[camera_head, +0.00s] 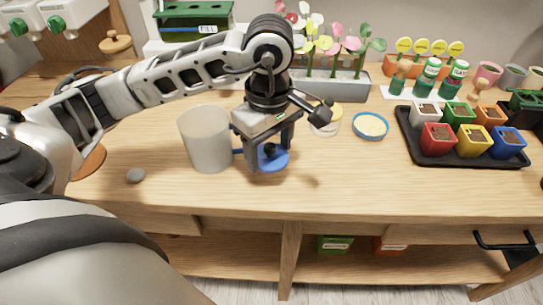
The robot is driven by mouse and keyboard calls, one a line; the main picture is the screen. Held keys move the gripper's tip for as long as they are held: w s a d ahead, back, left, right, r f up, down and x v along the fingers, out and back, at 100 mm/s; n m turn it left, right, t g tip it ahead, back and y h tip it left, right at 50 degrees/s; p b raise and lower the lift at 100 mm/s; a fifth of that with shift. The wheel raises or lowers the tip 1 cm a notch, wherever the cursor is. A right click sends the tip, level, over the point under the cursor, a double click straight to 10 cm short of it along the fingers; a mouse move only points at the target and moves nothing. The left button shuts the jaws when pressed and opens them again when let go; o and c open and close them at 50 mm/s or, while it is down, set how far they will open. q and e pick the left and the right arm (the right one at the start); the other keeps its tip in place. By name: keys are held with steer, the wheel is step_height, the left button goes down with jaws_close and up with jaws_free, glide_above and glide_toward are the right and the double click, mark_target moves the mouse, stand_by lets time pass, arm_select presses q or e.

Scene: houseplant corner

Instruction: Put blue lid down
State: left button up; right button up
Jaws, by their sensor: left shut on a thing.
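The blue lid (272,160) is a round blue piece with a dark knob. My left gripper (262,155) is shut on it from above, with the fingers around the knob. The lid is at or just above the wooden table (345,178); I cannot tell whether it touches. A pale grey cylindrical pot (207,138) stands upright just left of the gripper. My right gripper is not in view.
A blue-rimmed dish (370,126) lies to the right. A black tray (416,153) of several coloured pots is farther right. A grey planter (335,84) with paddle-like flowers stands behind. The front middle of the table is clear.

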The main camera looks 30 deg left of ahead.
mark_target(271, 159)
arm_select(q)
steer(key=shift+w+f, duration=0.2)
steer(key=shift+f, duration=0.1)
steer(key=f, duration=0.3)
steer(key=shift+w+a+f+p, duration=0.15)
steer(key=shift+w+p, duration=0.1)
steer(key=shift+p, duration=0.15)
steer(key=shift+f, duration=0.15)
steer(key=shift+f, duration=0.1)
steer(key=shift+f+b, duration=0.2)
steer(key=shift+b, duration=0.1)
steer(key=o, duration=0.9)
steer(key=shift+r, duration=0.1)
steer(key=shift+o, duration=0.2)
